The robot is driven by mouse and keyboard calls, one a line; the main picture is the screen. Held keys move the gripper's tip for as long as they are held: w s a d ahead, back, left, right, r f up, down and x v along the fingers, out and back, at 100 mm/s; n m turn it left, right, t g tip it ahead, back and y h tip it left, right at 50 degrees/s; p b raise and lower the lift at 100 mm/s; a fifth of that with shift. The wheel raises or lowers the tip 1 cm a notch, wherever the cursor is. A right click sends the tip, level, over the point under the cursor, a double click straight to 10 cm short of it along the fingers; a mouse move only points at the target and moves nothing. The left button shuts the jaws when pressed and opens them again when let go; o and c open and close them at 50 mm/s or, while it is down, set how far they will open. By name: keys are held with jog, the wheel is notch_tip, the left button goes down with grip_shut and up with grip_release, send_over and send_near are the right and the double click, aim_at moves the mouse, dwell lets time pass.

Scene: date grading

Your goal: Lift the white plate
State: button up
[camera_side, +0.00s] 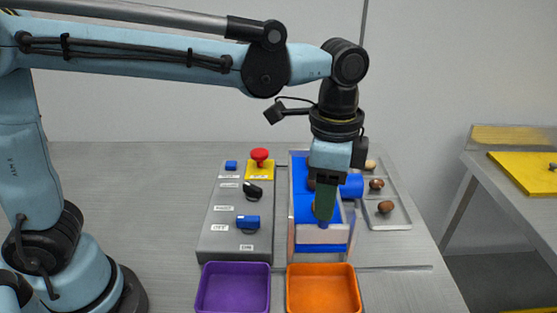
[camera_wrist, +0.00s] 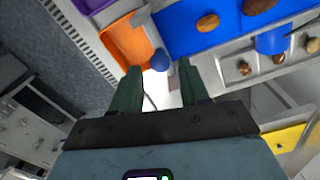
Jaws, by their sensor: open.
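The white plate (camera_side: 342,236) stands upright across the front end of the blue-floored channel (camera_side: 300,183) in the side view, with a dark blue knob (camera_side: 323,225) at it. In the wrist view a bright white surface (camera_wrist: 170,97), seemingly the plate, shows between the green fingers, just below the round blue knob (camera_wrist: 160,60). My gripper (camera_side: 323,216) points down with its fingers over the knob and plate. In the wrist view its fingers (camera_wrist: 160,70) are apart, with nothing clearly held. Whether they touch the knob cannot be told.
Purple (camera_side: 233,288) and orange (camera_side: 322,288) bins stand in front. A grey control box (camera_side: 222,225) with a red button (camera_side: 260,156) is left of the channel. A grey tray (camera_side: 398,218) with several brown dates and a blue cylinder (camera_side: 351,186) are right. Dates (camera_wrist: 208,22) lie on the blue floor.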

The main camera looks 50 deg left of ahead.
aim_at(323, 228)
jog(key=shift+f, duration=1.5)
jog(key=shift+c, duration=0.4)
grip_shut()
